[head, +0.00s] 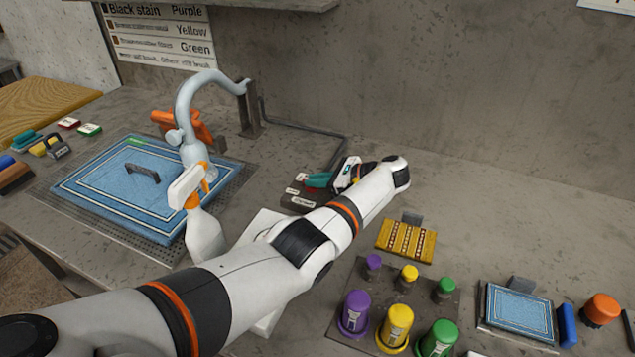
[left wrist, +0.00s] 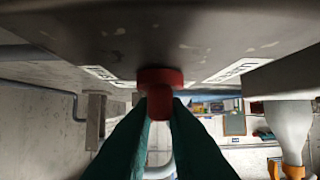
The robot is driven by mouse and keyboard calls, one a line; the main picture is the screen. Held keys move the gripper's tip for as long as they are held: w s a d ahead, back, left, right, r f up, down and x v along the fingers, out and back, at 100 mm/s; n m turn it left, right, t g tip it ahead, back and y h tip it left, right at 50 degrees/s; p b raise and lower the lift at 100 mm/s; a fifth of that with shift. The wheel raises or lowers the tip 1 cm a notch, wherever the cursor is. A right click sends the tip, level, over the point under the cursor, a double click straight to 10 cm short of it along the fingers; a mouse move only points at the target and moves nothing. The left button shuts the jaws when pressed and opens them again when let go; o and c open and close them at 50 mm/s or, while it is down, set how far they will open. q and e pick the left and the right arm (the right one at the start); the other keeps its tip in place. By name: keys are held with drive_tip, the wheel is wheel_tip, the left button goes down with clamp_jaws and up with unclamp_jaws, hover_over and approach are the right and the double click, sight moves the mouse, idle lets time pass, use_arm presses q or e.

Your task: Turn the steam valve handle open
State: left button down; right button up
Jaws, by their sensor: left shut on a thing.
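The red valve handle (left wrist: 161,78) shows in the left wrist view, on a grey surface with a white label on each side; the label text is too small to read surely. My left gripper (left wrist: 163,110) has its two green fingers shut on the handle's stem. In the head view my left gripper (head: 316,180) reaches leftward to a dark box (head: 297,203) with white labels, at the back middle of the table. The handle itself is not clearly seen there, and how far it is turned cannot be told. My right gripper is in neither view.
A white spray bottle (head: 205,232) stands left of my forearm. A blue rug (head: 100,200) lies on a grate under a curved pipe (head: 190,95). Coloured bottles (head: 397,325), a striped mat (head: 407,241) and a small blue rug (head: 518,313) are on the right. The back right is clear.

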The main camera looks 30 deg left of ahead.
use_arm(q)
drive_tip(key=c, duration=1.4)
unclamp_jaws()
drive_tip(key=shift+c, duration=0.2)
drive_tip(key=b+v, duration=0.2)
drive_tip(key=v, duration=0.4)
drive_tip(key=shift+d, duration=0.25)
drive_tip(key=b+v, duration=0.4)
drive_tip(key=v, duration=0.1)
drive_tip(key=shift+d+r, duration=0.15)
drive_tip(key=shift+r, duration=0.05)
drive_tip(key=shift+r, duration=0.1)
